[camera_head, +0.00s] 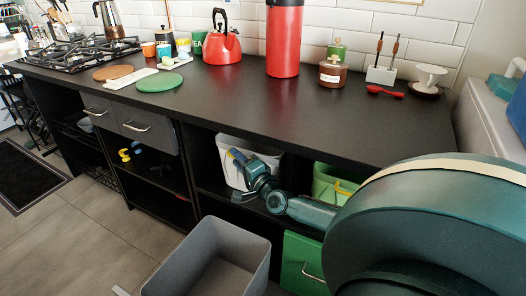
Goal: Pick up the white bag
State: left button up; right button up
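A white bag (225,170), stiff and box-like in look, stands upright in the open shelf under the black counter, near the middle of the camera_head view. My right arm comes in from the right, and its gripper (243,178) is in front of the white bag, covering its middle and right part. The fingers are small and dark here, so I cannot tell whether they touch the bag or how far apart they are. My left gripper is not in view.
The black counter (250,105) overhangs the shelf. A green container (326,182) stands right of the bag. A grey open bin (207,260) stands in front, below. A green drawer (303,262) is at lower right. Grey drawers (137,127) are at left.

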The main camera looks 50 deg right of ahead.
jog(key=shift+w+d+r, duration=0.1)
jog(key=shift+w, duration=0.65)
jog(key=shift+c, duration=0.2)
grip_shut()
